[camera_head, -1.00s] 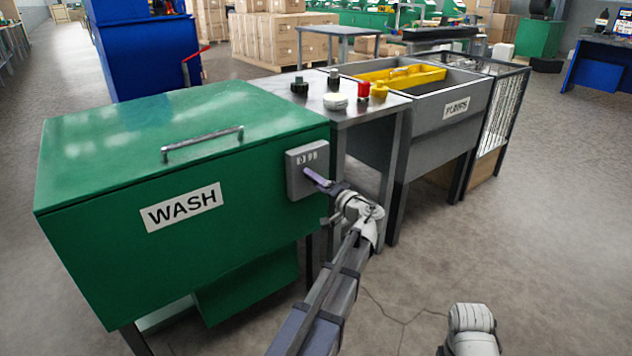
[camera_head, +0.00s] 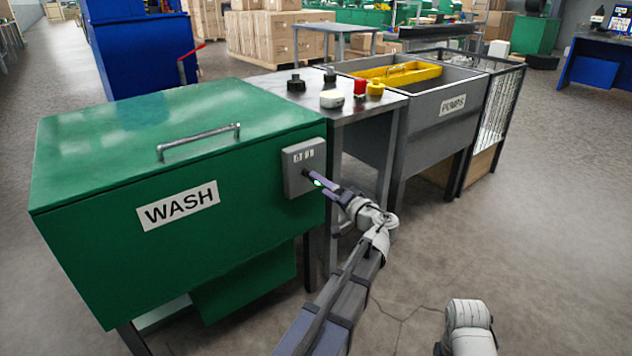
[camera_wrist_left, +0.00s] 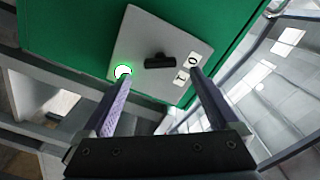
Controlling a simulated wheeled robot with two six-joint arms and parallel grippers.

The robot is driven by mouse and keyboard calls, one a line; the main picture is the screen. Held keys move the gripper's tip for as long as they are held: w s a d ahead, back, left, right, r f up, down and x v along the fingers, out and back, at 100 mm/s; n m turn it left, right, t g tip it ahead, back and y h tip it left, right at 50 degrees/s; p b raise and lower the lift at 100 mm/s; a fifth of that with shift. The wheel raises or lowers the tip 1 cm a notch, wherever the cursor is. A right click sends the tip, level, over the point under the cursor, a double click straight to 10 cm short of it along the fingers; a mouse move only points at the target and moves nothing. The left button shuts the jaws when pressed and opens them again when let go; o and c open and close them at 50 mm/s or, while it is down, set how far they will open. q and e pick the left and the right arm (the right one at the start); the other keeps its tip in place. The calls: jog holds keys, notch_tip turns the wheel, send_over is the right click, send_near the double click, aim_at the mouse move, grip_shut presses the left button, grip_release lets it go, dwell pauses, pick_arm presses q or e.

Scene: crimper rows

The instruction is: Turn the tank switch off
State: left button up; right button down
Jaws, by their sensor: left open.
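The green tank marked WASH (camera_head: 90,205) stands at left with its lid down. A grey switch box (camera_head: 304,156) is on its front right corner. In the left wrist view, the box's pale plate (camera_wrist_left: 140,42) carries a black knob (camera_wrist_left: 160,62), a lit green lamp (camera_wrist_left: 123,71) and two small white labels. The knob's bar lies roughly crosswise in that view. My left gripper (camera_wrist_left: 160,76) is open, its fingers on either side of the knob's line. The left finger overlaps the lamp's lower edge; contact cannot be told. My right gripper is out of view.
A grey bench (camera_head: 345,114) beside the tank holds several knobs and caps. A grey PUMPS tank (camera_head: 425,128) with a yellow tray (camera_head: 415,74) stands beyond it, then a wire-sided frame. The floor (camera_head: 540,220) at right is open.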

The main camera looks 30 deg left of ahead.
pick_arm(q)
jog(key=shift+v, duration=1.3)
jog(key=s+d+f+m+g+h+p, duration=0.1)
jog(key=s+d+f+g+h+p, duration=0.15)
jog(key=s+d+f+h, duration=0.5)
jog(key=s+d+f+m+g+h+p, duration=0.2)
jog(key=s+d+f+h, duration=0.2)
jog(key=s+d, duration=0.55)
jog(key=s+d+f+m+g+h+p, duration=0.1)
jog(key=s+d+f+m+g+h, duration=0.45)
jog(key=d, duration=0.75)
notch_tip(320, 180, up, 37)
jog(key=s+n+t+y+p, duration=0.1)
jog(key=n+t+p, duration=0.1)
jog(key=p, duration=3.4)
jog(key=shift+a+r+n+t+y+p, duration=0.15)
jog(key=shift+a+n+t+y+p, duration=0.2)
jog(key=shift+n, duration=0.2)
jog(key=shift+s, duration=0.15)
